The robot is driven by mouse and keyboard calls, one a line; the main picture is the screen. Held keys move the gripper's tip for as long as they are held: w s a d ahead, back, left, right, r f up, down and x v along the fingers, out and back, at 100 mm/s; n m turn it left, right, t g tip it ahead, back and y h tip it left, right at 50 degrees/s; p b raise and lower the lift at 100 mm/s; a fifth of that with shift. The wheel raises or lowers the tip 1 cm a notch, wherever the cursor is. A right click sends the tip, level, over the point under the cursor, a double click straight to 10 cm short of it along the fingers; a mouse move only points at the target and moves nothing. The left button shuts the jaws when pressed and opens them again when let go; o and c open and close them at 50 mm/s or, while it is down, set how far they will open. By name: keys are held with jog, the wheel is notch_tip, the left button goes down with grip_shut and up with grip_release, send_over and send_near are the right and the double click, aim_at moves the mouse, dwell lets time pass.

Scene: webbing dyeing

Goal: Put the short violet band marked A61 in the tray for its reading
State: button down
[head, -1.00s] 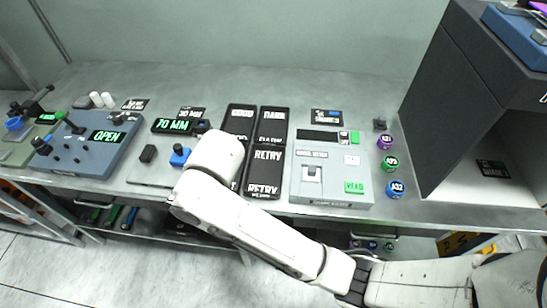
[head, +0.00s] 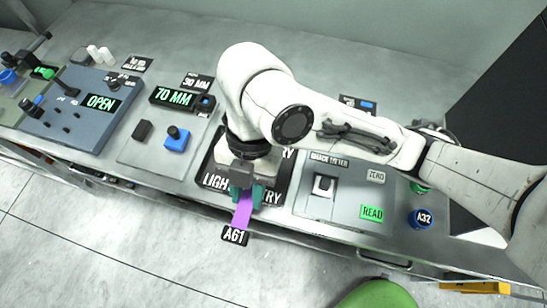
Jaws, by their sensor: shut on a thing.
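My gripper (head: 247,196) points down over the front of the black trays. Its teal fingers are shut on the short violet band (head: 242,213). The band hangs toward the front, with its black A61 tag (head: 234,236) appearing past the bench's front edge. The tray labelled LIGHT (head: 214,181) shows left of the fingers. The tray labelled RETRY (head: 272,198) shows right of them, partly covered. My arm hides the trays behind. I cannot tell whether the band touches a tray. The shade meter (head: 340,200) stands to the right; my arm hides its display.
Left of the trays are a blue button box (head: 177,139) and a display reading 70 MM (head: 172,97). A blue-grey panel reading OPEN (head: 101,103) is farther left. A blue spool marked A32 (head: 420,219) stands right of the meter. A green round thing (head: 378,294) is on the floor side.

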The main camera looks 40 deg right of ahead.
jog(key=w+d+f, duration=0.2)
jog(key=d+f, duration=0.1)
jog(key=w+d+f+p, duration=0.1)
jog(key=w+d+f, duration=0.1)
jog(key=d+f, duration=0.1)
jog(key=w+d+f, duration=0.2)
jog(key=d+f, duration=0.1)
jog(key=d, duration=0.1)
jog(key=shift+w+d+p, duration=0.2)
jog(key=shift+w+p, duration=0.05)
jog(key=shift+p, duration=0.15)
jog(key=shift+f+p, duration=0.45)
jog(key=shift+f, duration=1.15)
jog(key=shift+f, duration=0.1)
jog(key=shift+f, duration=0.15)
jog(key=c, duration=0.9)
grip_release()
jog(key=shift+o, duration=0.2)
jog(key=b+v, duration=0.1)
jog(key=v, duration=1.1)
jog(key=shift+r, duration=0.3)
